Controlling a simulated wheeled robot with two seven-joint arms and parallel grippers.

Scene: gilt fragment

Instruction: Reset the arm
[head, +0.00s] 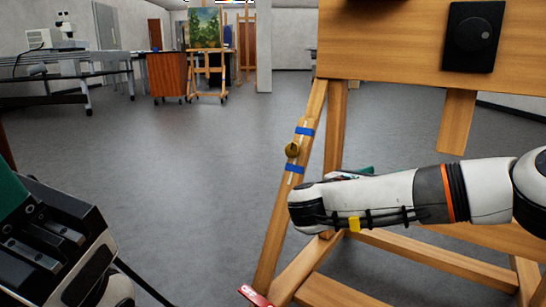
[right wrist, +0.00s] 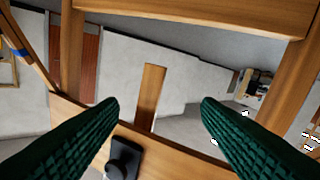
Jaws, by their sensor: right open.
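My right arm reaches in from the right in the head view, in front of the wooden easel (head: 335,130).
A black plate with a round knob (head: 474,35) sits on the easel's board; it also shows in the right wrist view (right wrist: 122,160). Blue tape (head: 295,169) marks one leg. A painting on an easel (head: 205,30) and a brown cabinet (head: 168,75) stand far back. The middle floor is clear.

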